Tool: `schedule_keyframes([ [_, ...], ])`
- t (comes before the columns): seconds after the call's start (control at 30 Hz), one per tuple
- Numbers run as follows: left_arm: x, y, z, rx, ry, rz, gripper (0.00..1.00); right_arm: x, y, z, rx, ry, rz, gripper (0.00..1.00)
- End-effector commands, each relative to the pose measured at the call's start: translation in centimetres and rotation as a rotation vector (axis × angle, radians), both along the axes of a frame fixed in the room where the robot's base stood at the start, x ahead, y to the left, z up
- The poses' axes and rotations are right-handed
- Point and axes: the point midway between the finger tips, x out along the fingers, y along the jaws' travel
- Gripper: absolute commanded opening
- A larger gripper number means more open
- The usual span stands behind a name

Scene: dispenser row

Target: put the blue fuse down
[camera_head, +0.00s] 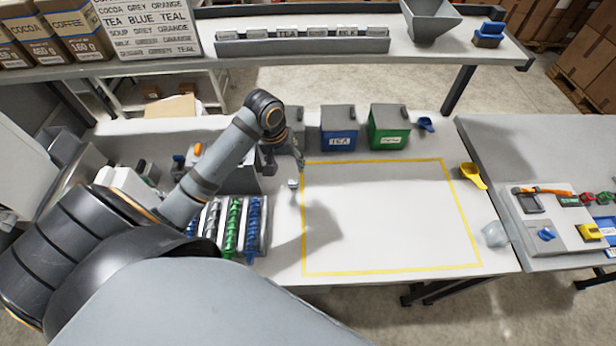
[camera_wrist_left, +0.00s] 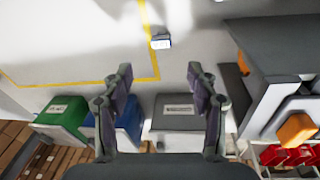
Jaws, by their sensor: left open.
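A small block with a pale top and a blue edge, which looks like the blue fuse (camera_wrist_left: 160,41), shows beyond my fingertips in the left wrist view. In the head view the small pale block (camera_head: 293,184) is just left of the yellow outline (camera_head: 303,215), outside it. I cannot tell for sure whether it lies flat on the table. My left gripper (camera_head: 285,160) is above the table near the outline's far left corner. In the left wrist view its fingers (camera_wrist_left: 160,75) are apart with nothing between them. My right gripper is not seen.
A grey bin (camera_wrist_left: 180,112), a blue bin (camera_head: 338,128) and a green bin (camera_head: 388,126) stand along the back. A yellow scoop (camera_head: 472,176) lies right of the outline. Dispenser tubes (camera_head: 232,225) stand at left. The outlined area (camera_head: 390,215) is clear.

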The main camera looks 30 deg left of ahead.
Motion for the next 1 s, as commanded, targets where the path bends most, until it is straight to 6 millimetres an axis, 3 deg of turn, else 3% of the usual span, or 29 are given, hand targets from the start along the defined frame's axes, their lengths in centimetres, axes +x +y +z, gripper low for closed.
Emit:
schedule_keyframes([
  [0.2, -0.4, 0.0, -0.2, -0.017, 0.008, 0.067, 0.59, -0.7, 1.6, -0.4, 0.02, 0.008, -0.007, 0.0],
  [0.37, 0.0, -0.3, -2.7, -0.021, 0.009, 0.066, 0.59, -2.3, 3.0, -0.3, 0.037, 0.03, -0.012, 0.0],
  [0.5, 0.3, -0.4, -4.7, -0.019, 0.008, 0.066, 0.59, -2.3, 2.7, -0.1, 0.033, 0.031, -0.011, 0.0],
  [0.77, 0.5, -0.7, -5.9, -0.02, 0.009, 0.066, 0.59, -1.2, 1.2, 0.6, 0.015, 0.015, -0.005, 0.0],
  [1.0, 1.1, -1.3, -9.7, -0.017, 0.008, 0.064, 0.59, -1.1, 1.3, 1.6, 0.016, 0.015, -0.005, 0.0],
])
